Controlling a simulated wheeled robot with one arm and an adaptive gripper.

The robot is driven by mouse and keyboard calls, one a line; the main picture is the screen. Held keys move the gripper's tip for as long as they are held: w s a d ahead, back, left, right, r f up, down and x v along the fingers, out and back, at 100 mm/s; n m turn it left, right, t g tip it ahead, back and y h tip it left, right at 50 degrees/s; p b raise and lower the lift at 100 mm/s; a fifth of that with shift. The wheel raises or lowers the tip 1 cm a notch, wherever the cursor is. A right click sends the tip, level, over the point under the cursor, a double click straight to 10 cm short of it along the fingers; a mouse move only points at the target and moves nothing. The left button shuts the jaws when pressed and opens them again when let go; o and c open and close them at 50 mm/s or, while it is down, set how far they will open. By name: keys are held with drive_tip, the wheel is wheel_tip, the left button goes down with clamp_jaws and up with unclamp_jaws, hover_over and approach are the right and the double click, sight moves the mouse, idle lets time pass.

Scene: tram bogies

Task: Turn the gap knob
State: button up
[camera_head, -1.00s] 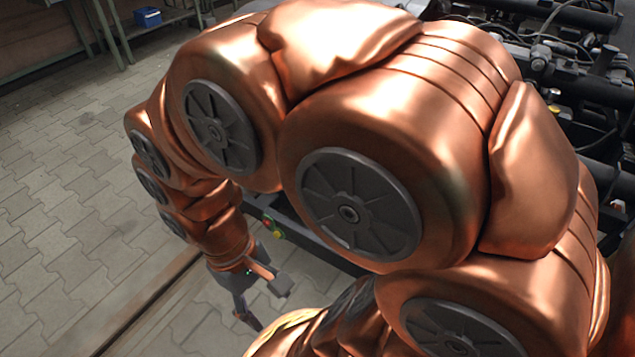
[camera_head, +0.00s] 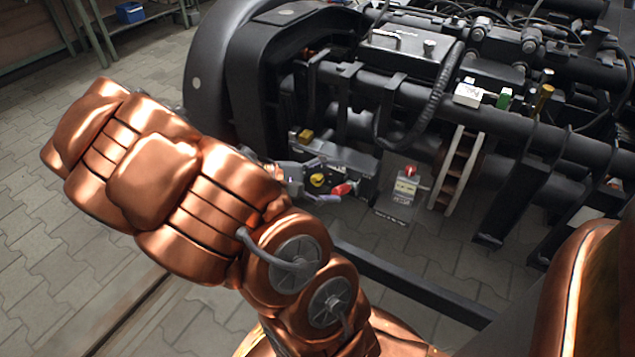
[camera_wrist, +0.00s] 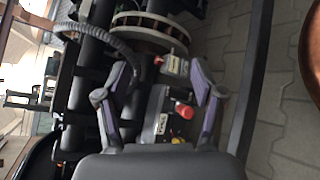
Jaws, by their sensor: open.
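A small dark panel on the bogie carries a red knob (camera_head: 343,189) and a yellow round part (camera_head: 318,180); I cannot tell which is the gap knob. In the wrist view, the red knob (camera_wrist: 184,112) lies between the lines of my fingers, beside a small white label (camera_wrist: 162,124). A yellow part (camera_wrist: 178,139) shows partly behind the gripper body. My gripper (camera_wrist: 159,80) is open with nothing held, its fingers spread on both sides of the panel. I cannot tell how close they are.
A clear plate with a label and a red part (camera_head: 404,190) hangs right of the panel. A ribbed disc (camera_head: 459,170) and dark pipes stand beyond. A dark rail (camera_head: 420,285) runs low in front. Paved floor at left is free; a blue bin (camera_head: 130,12) sits far back.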

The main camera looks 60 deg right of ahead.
sight(316, 183)
drive_tip(key=w+d+f+n+t+h+b, duration=0.2)
drive_tip(key=w+d+f+n+t+h, duration=0.1)
drive_tip(key=w+d+f+n+h, duration=0.55)
drive_tip(key=w+d+f+n+t+b, duration=0.1)
drive_tip(key=w+f+n+t, duration=0.15)
drive_tip(key=f, duration=0.35)
drive_tip(key=w+d+f+n+t+y, duration=0.1)
drive_tip(key=w+f+n+t, duration=0.15)
drive_tip(key=f, duration=0.25)
drive_tip(key=w+d+f+n+t+b, duration=0.1)
drive_tip(key=w+f+t, duration=0.15)
drive_tip(key=f, duration=0.35)
drive_tip(key=d+b, duration=0.3)
drive_tip(key=d, duration=0.3)
drive_tip(key=shift+r, duration=0.1)
drive_tip(key=shift+d+r+b, duration=0.15)
drive_tip(key=shift+d+b, duration=0.25)
drive_tip(key=shift+d, duration=0.55)
drive_tip(key=c, duration=1.1)
drive_tip(key=shift+c, duration=0.2)
